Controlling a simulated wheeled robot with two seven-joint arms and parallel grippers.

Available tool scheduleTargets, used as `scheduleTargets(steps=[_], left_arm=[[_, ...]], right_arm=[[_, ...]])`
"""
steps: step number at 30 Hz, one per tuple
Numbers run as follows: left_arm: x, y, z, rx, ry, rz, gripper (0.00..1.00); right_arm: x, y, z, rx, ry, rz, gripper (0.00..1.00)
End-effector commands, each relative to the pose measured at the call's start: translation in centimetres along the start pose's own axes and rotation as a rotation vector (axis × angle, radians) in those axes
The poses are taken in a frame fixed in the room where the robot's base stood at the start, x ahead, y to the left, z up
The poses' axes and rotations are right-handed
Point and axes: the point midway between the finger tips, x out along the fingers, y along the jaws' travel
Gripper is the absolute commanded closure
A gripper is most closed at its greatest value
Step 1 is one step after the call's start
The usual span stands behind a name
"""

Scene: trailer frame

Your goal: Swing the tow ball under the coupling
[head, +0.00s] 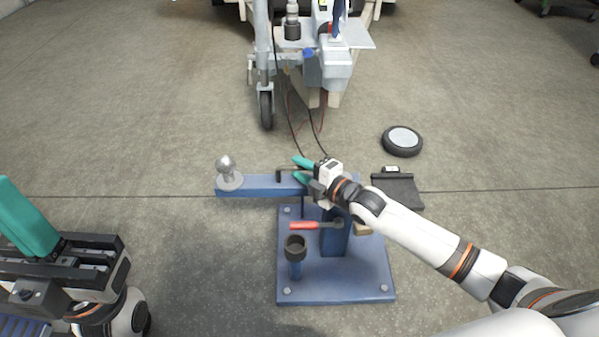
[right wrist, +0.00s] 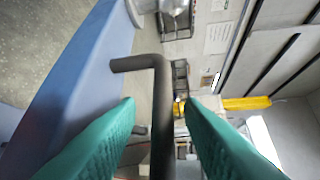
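The silver tow ball (head: 226,164) stands upright at the left end of a blue swing arm (head: 255,187) on a blue post. The grey trailer coupling (head: 336,68) is farther back and to the right of the ball. My right gripper (head: 298,169) is over the arm's middle, pointing left. A dark bent pin handle (head: 284,171) shows at its fingertips. In the right wrist view the green fingers (right wrist: 160,108) are apart, with the bent handle (right wrist: 161,90) between them and gaps on both sides. My left gripper (head: 30,220) is at the left edge; only one green finger shows clearly.
The blue base plate (head: 340,289) carries a black-topped socket (head: 296,248) and a red-handled tool (head: 304,225). A jockey wheel (head: 266,108) stands left of the coupling. A loose wheel (head: 402,140) and black tray (head: 400,192) lie right. Floor at left is clear.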

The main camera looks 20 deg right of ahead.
Motion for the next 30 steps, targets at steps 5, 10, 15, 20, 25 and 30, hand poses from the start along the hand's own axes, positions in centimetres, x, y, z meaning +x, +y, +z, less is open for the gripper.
scheduleTargets(steps=[5, 10, 15, 20, 25, 30], left_arm=[[0.17, -0.01, -0.04, 0.001, -0.011, -0.004, 1.00], [0.23, -0.02, -0.05, 0.001, -0.011, -0.005, 1.00], [0.22, -0.02, -0.05, 0.001, -0.010, -0.005, 1.00], [0.21, -0.03, -0.05, 0.001, -0.010, -0.005, 1.00], [0.21, -0.03, -0.05, 0.001, -0.011, -0.005, 1.00], [0.47, -0.02, 0.04, 0.001, -0.014, -0.004, 1.00]], right_arm=[[0.87, -0.01, 0.06, -0.001, -0.001, 0.000, 0.66], [0.89, -0.06, 0.05, -0.001, -0.001, 0.000, 0.66], [0.88, -0.04, 0.05, -0.001, -0.001, 0.000, 0.82], [0.86, -0.04, 0.04, -0.001, -0.001, 0.000, 1.00], [0.86, -0.02, 0.04, 0.000, 0.000, 0.000, 1.00], [1.03, -0.12, -0.07, 0.005, 0.014, -0.002, 1.00]])
